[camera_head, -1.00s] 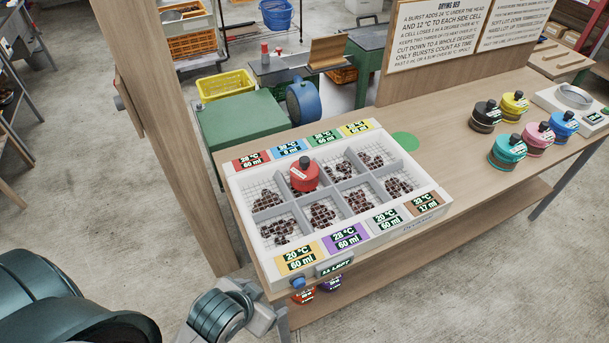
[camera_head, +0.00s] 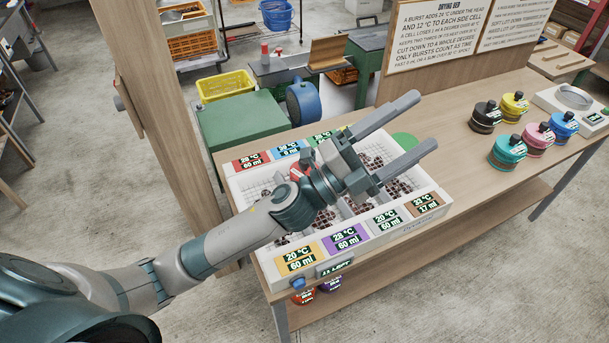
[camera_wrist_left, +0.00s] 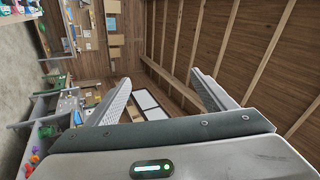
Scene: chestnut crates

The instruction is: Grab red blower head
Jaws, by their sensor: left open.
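My right gripper is not in view.
Black (camera_head: 485,117), yellow (camera_head: 514,106), teal (camera_head: 507,152), pink (camera_head: 538,139) and blue (camera_head: 563,125) heads stand on the bench at right. A sign board (camera_head: 436,40) rises behind the bench. A wooden post (camera_head: 165,130) stands left of the bed.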

